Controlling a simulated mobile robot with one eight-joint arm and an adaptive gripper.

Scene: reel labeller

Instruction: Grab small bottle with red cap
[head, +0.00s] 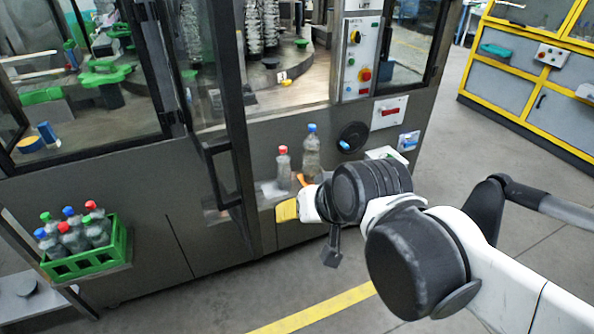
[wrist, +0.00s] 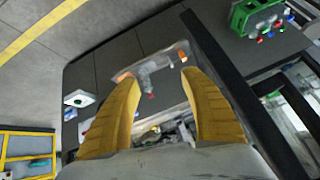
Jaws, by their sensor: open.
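The small clear bottle with a red cap (head: 283,168) stands upright on a small ledge at the front of the dark machine. A taller clear bottle with a blue cap (head: 311,152) stands just right of it. My gripper (head: 291,195) is open with yellow fingers, close in front of the ledge and slightly right of the small bottle's base. In the wrist view, my open gripper (wrist: 158,77) frames the ledge, and the red cap (wrist: 152,96) shows between the fingers. The bottle bodies are hard to separate there. I cannot tell whether a finger touches the bottle.
A green crate (head: 88,262) holds several bottles with coloured caps at the lower left; it also shows in the wrist view (wrist: 240,20). The machine's door handle (head: 220,175) stands left of the ledge. A control panel (head: 359,60) is above right. The floor in front is clear.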

